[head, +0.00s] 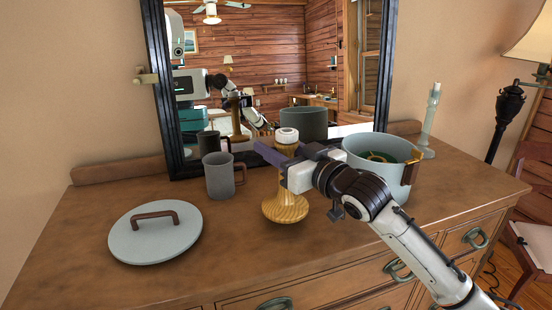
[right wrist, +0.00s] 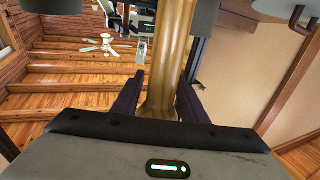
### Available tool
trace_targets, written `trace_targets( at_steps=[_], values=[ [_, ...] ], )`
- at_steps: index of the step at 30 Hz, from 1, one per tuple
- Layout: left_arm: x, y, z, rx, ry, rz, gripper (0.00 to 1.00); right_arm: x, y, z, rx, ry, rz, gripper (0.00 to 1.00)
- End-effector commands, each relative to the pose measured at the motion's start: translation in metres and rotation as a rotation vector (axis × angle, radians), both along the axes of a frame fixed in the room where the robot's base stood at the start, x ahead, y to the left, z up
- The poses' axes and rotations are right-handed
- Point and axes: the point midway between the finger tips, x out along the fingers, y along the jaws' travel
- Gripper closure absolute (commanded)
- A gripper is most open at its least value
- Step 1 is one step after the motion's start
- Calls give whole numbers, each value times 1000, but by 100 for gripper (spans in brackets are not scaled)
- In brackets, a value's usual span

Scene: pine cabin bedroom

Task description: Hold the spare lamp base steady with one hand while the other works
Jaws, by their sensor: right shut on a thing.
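The spare lamp base (head: 286,207) is turned golden wood with a white fitting on top. It stands upright on the dresser top, near the middle of the head view. My right gripper (head: 277,157) comes in from the right and is shut around its neck, below the white top. In the right wrist view the wooden neck of the lamp base (right wrist: 168,70) runs between the two dark fingers of my right gripper (right wrist: 158,98). My left gripper does not show directly in either view.
On the wooden dresser (head: 90,225) a pale lid (head: 155,245) lies at left, a grey mug (head: 219,180) stands behind, and a large pot (head: 372,155) stands at right. A candlestick (head: 430,120) and a dark-framed mirror (head: 160,110) are at the back. The dresser's front left is clear.

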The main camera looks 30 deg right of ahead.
Motion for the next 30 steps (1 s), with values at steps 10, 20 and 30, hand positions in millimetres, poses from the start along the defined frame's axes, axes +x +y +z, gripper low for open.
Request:
trace_targets(
  at_steps=[10, 20, 30],
  values=[
    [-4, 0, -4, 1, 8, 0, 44, 0, 0, -25, 0, -3, 1, 100],
    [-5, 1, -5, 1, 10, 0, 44, 0, 0, -30, 0, 1, 0, 42],
    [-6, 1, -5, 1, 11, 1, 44, 0, 0, -26, -1, -1, 1, 42]
  ],
)
